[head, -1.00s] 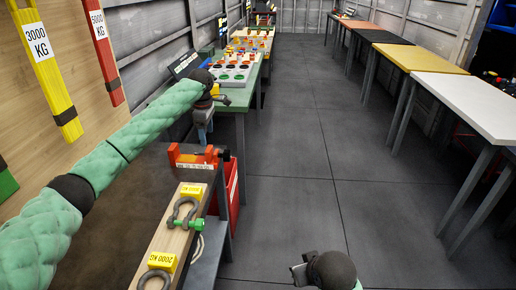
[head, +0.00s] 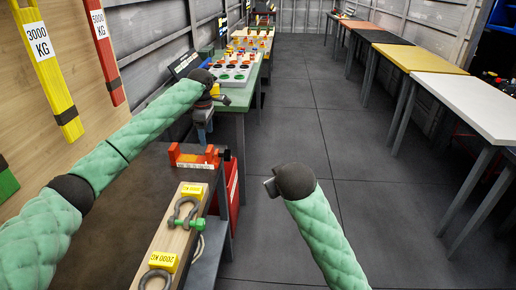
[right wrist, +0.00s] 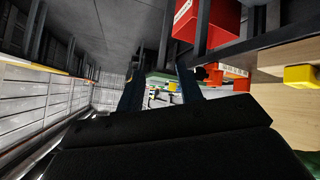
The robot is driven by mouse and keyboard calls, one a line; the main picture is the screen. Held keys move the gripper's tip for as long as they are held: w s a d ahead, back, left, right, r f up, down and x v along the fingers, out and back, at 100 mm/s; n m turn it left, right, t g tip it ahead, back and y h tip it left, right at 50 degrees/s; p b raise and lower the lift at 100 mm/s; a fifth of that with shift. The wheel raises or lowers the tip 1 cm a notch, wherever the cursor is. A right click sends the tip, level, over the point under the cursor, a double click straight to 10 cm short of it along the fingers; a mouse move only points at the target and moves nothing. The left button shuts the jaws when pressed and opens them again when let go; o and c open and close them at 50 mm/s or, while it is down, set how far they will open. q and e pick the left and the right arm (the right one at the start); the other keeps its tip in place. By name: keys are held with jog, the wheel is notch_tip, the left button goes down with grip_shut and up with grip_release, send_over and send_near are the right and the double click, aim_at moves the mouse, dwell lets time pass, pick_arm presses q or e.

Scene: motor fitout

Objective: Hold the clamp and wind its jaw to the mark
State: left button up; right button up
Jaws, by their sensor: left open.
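The clamp (head: 195,158), a red-orange body with a pale lettered strip and a dark end piece on its right, sits at the far end of the near bench. It also shows in the right wrist view (right wrist: 228,83). My left gripper (head: 203,125) points down just beyond and above the clamp, apart from it as far as I can see; its fingers are small, and it is open. My right gripper (head: 270,187) is right of the clamp, over the floor and clear of the bench. Its two fingers (right wrist: 158,80) stand apart with nothing held between them. The mark is too small to make out.
A wooden block (head: 150,244) with shackles and yellow 2000 KG tags lies on the near bench. A red box (head: 233,190) is below the bench edge. Another bench with a white panel (head: 232,82) stands beyond.

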aim_at(208, 148)
jog(key=w+a+r+n+t+y, duration=0.1)
jog(key=w+a+r+n+t, duration=0.15)
jog(key=w+r, duration=0.65)
jog(key=w+a+r+n+t+y, duration=0.15)
jog(key=w+r+t, duration=0.25)
jog(key=w, duration=1.1)
jog(key=w+a+r+n+t+y, duration=0.1)
jog(key=w+a+r+t+y, duration=0.15)
jog(key=w+r, duration=0.65)
jog(key=w+f+n+g+y, duration=0.2)
jog(key=f+g+y, duration=0.2)
jog(key=f, duration=0.6)
jog(key=w+f+n+g+y, duration=0.25)
jog(key=f+g+y, duration=0.25)
jog(key=f, duration=0.6)
pick_arm(q)
jog(key=shift+f, duration=3.9)
pick_arm(e)
jog(key=s+f+m+g, duration=0.4)
jog(key=s+f+g, duration=0.2)
jog(key=s+g, duration=0.6)
jog(key=shift+s+d+y, duration=0.2)
jog(key=shift+d+y, duration=0.1)
jog(key=shift+d, duration=0.15)
